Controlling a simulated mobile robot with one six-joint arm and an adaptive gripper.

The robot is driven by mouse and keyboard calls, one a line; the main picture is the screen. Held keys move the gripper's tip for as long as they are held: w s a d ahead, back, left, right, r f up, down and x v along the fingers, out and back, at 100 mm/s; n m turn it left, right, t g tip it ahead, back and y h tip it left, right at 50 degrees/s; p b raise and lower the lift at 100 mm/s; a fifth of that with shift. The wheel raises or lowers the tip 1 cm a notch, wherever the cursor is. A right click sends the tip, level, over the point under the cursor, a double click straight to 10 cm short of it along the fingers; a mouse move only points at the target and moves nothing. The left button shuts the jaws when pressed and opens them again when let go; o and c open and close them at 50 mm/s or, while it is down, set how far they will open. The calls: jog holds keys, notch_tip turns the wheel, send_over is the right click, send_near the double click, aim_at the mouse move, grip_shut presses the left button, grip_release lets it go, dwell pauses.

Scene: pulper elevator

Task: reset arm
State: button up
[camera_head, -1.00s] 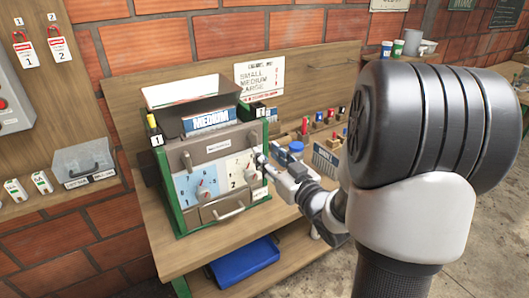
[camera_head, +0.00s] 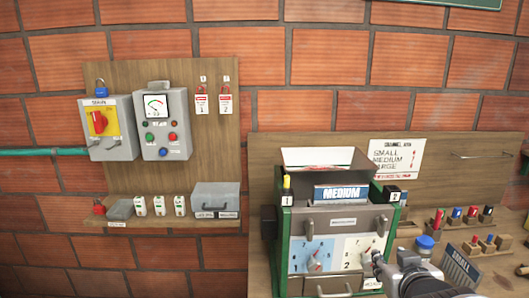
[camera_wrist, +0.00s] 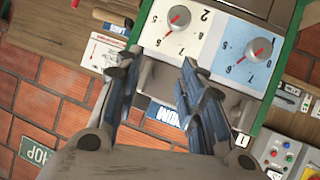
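My gripper (camera_head: 378,262) is at the lower right of the head view, in front of the right side of the pulper machine (camera_head: 338,221). In the wrist view my gripper (camera_wrist: 162,65) has two fingers apart, with the machine's front showing in the gap and nothing clearly held. The machine has a green frame, two dials with red pointers, the left dial (camera_head: 314,262) on blue and the right dial (camera_head: 366,258) on white, and a blue MEDIUM sign (camera_head: 342,192). Whether the fingertips touch the machine is not clear.
On the left wall board are a yellow and red switch box (camera_head: 98,124) with a blue padlock, a meter box (camera_head: 163,124) and two hanging tags. A shelf (camera_head: 150,224) below holds small items. Coloured pegs (camera_head: 460,216) and a blue-lidded jar (camera_head: 424,246) stand right of the machine.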

jog(key=s+a+g+y, duration=0.1)
jog(key=s+a+g, duration=0.1)
jog(key=s+a, duration=0.2)
jog(key=s+a+f+g+y, duration=0.1)
jog(key=s+a, duration=0.4)
jog(key=s, duration=0.6)
jog(key=s+a+f+g, duration=0.1)
jog(key=s+a+g, duration=0.3)
jog(key=s, duration=0.3)
jog(key=shift+s+a+n+y, duration=0.2)
jog(key=shift+n+y, duration=0.1)
jog(key=shift+y, duration=0.1)
